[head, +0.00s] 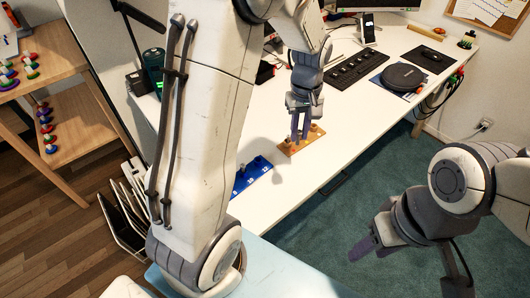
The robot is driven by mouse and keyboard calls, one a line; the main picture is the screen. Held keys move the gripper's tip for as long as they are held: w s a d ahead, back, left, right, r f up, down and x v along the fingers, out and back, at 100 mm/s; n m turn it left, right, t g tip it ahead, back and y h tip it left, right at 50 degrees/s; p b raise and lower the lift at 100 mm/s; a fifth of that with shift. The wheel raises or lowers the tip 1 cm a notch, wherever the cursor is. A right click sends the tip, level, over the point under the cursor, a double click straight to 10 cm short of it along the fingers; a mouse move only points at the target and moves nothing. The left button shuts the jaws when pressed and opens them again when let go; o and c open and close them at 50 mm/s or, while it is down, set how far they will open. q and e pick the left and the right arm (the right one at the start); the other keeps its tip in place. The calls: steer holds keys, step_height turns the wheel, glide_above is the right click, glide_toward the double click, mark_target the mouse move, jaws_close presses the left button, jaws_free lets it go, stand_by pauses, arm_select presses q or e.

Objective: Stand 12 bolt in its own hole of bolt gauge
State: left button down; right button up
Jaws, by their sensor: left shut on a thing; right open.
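My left gripper (299,134) is over an orange-brown board (289,150) on the white table, fingers pointing down. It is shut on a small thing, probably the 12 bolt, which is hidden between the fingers. Small upright pieces show on the board beside the fingers. A blue block (262,178) with small white labels lies nearer on the table, partly hidden by my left arm. A small piece stands at its left part. I cannot tell for sure which of the two is the bolt gauge. My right gripper (366,247) is open and empty, over the floor at the lower right.
The white table (300,185) has a bare strip near its front edge. Farther back are a black keyboard-like strip (357,69), a dark round device (403,77), a phone on a stand (368,28) and a mouse mat (429,57). A wooden shelf (62,60) with coloured rings stands at left.

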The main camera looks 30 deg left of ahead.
arm_select(q)
steer(key=s+a+f, duration=0.1)
steer(key=a+f, duration=0.1)
steer(key=a, duration=0.1)
steer(key=s+a+f, duration=0.1)
steer(key=a+f, duration=0.1)
steer(key=a, duration=0.2)
steer(key=s+a+f, duration=0.2)
steer(key=a, duration=0.1)
steer(key=shift+a+f, duration=0.2)
steer(key=shift+f, duration=0.2)
steer(key=shift+s+f, duration=0.1)
steer(key=shift+f, duration=1.85)
steer(key=shift+f, duration=0.15)
steer(key=c, duration=0.8)
jaws_free()
steer(key=shift+o, duration=0.2)
